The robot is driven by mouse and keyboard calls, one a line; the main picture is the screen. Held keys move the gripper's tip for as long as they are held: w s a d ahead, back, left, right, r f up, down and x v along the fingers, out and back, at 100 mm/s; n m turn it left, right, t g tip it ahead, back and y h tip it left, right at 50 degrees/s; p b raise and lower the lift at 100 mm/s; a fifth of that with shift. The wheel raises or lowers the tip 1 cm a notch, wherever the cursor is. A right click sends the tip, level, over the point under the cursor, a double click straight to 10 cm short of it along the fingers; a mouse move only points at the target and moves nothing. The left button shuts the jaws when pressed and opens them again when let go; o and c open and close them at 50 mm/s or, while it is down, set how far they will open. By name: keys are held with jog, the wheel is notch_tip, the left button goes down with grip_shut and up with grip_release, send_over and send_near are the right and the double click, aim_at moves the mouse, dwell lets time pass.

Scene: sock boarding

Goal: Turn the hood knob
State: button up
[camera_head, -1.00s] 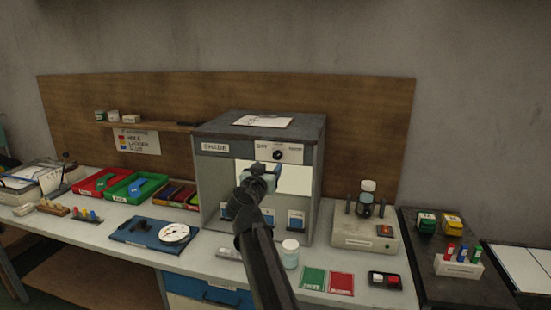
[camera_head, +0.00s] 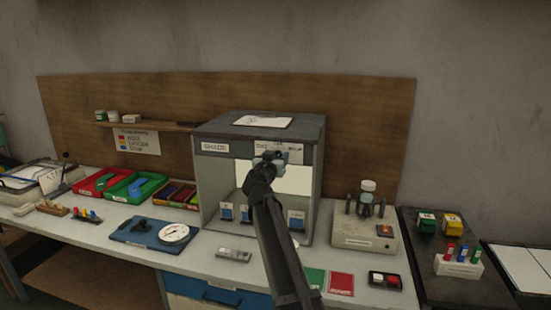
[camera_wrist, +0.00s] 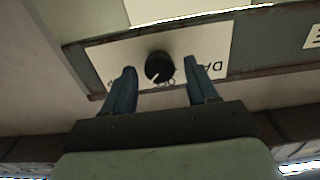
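The hood knob (camera_wrist: 159,67) is a round black dial with a white pointer mark, on a white label plate (camera_wrist: 105,55) on the front of the hood. In the wrist view it sits between the two blue fingers of my gripper (camera_wrist: 161,80), a gap showing on each side. The fingers are apart and do not touch the knob. In the head view my gripper (camera_head: 268,158) is in front of the plate and hides the knob. The grey hood (camera_head: 225,170), labelled SHADE, stands on the bench with a lit interior.
Small blue-marked cups (camera_head: 296,220) stand inside the hood. A paper sheet (camera_head: 263,121) lies on its top. A grey box with a jar (camera_head: 367,235) stands to its right. A blue tray (camera_head: 145,233) and coloured bins (camera_head: 130,186) are to the left.

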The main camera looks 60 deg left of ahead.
jog(key=c, duration=0.9)
jog(key=shift+c, duration=0.2)
jog(key=n, duration=0.9)
jog(key=shift+s+a+n, duration=0.1)
jog(key=shift+s+n, duration=0.05)
jog(key=shift+n, duration=0.15)
jog(key=o, duration=1)
